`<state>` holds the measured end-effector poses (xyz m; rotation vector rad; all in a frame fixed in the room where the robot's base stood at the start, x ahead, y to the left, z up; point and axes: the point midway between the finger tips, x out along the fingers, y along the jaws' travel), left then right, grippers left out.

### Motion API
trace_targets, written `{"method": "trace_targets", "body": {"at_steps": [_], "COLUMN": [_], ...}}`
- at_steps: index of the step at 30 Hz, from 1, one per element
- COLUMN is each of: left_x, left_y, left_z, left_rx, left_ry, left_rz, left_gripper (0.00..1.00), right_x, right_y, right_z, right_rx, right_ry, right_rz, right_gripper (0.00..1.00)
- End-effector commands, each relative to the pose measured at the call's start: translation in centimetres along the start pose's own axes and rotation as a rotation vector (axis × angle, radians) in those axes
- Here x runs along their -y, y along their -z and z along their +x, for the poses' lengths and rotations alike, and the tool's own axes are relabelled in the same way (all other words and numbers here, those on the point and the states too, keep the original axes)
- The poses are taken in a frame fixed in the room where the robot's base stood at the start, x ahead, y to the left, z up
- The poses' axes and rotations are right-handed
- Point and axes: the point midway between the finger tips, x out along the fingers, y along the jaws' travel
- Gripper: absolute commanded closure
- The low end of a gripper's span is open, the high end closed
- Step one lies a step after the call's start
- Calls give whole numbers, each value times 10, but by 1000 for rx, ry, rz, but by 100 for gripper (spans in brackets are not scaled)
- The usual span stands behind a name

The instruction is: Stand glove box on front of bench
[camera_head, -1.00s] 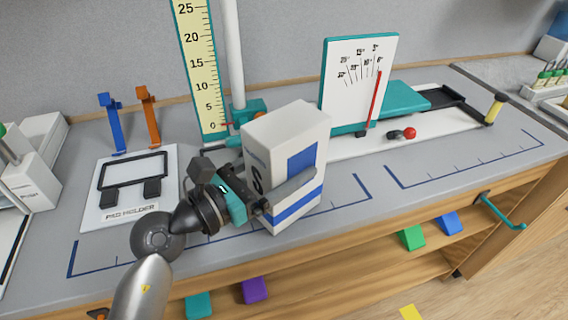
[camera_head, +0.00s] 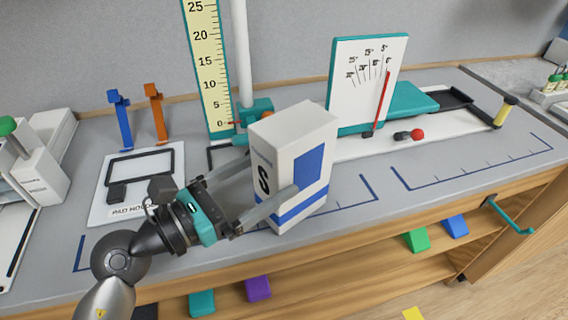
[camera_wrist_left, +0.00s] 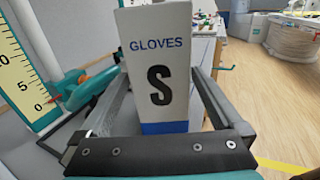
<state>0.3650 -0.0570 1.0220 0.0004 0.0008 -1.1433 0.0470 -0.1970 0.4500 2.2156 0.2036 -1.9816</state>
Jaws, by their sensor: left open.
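The glove box (camera_head: 290,165) is a white box with blue panels and a black S. It stands upright on the front part of the bench (camera_head: 340,250), inside or over a blue marked outline. My left gripper (camera_head: 270,190) is open, its two fingers on either side of the box's near left end. In the left wrist view the box (camera_wrist_left: 158,70) shows its GLOVES S face between the spread fingers, with a gap visible to the right finger. Whether the left finger touches it I cannot tell. My right gripper is not in view.
Behind the box stand a yellow height scale (camera_head: 208,70) and a white dial panel (camera_head: 368,85) with a red pointer. A pad holder (camera_head: 135,180) lies to the left. A second marked outline (camera_head: 470,175) on the right is bare.

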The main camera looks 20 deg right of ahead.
Motion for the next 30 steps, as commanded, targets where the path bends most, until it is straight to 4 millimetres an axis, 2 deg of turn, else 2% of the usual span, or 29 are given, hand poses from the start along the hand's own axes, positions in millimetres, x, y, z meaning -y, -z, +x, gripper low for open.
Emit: {"method": "trace_targets", "body": {"at_steps": [1,6,12,23,30], "left_x": [0,0,0,0,0], "left_y": [2,2,1,0,0], "left_z": [-11,-40,-60,-64,-64], "left_rx": [-5,-3,-1,1,1], "left_ry": [0,0,0,1,1], "left_rz": [2,0,0,1,0], "left_gripper": [0,0,0,0,0], "right_x": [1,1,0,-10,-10], "right_y": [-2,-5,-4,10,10], "right_z": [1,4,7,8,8], "right_rx": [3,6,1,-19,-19], "right_ry": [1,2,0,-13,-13], "right_rz": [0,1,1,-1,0], "right_gripper": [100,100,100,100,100]}}
